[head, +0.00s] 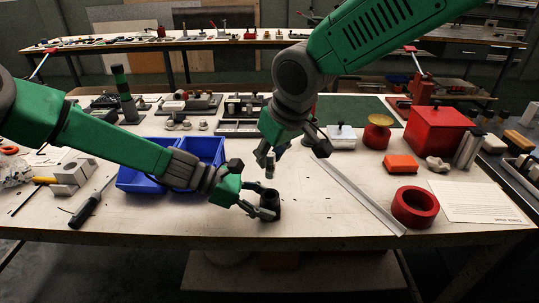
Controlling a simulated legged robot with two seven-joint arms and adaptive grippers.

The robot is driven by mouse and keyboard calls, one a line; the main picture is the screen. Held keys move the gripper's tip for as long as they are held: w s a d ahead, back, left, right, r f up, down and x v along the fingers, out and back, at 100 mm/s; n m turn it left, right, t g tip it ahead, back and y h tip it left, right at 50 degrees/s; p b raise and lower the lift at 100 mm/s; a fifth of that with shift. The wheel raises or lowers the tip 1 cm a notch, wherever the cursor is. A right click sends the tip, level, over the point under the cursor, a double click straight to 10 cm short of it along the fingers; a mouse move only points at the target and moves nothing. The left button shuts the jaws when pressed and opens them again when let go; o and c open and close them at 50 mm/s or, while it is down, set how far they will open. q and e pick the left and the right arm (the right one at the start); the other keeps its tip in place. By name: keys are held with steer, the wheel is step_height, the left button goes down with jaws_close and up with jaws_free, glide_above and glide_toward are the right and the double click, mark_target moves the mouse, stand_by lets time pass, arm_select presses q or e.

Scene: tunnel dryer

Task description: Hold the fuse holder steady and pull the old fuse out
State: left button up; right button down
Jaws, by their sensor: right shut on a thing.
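The fuse holder (272,197) is a small dark upright cylinder on the pale bench top, near its front edge. My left gripper (264,209) is low at the holder, with its fingers beside it. I cannot tell whether they press on it. My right gripper (292,146) comes down from above and is shut on the old fuse (270,165), a small grey cylinder with a dark lower end. The fuse hangs upright just above the holder, with a small gap seeming to show between them. One side of the holder is partly hidden by my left fingers.
Blue bins (203,150) stand behind my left arm. A screwdriver (88,205) lies at the left. A long metal strip (360,195), a red ring (415,206), an orange block (401,164) and a red box (438,130) are at the right. The bench front around the holder is clear.

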arm_select(q)
steer(key=shift+o, duration=0.8)
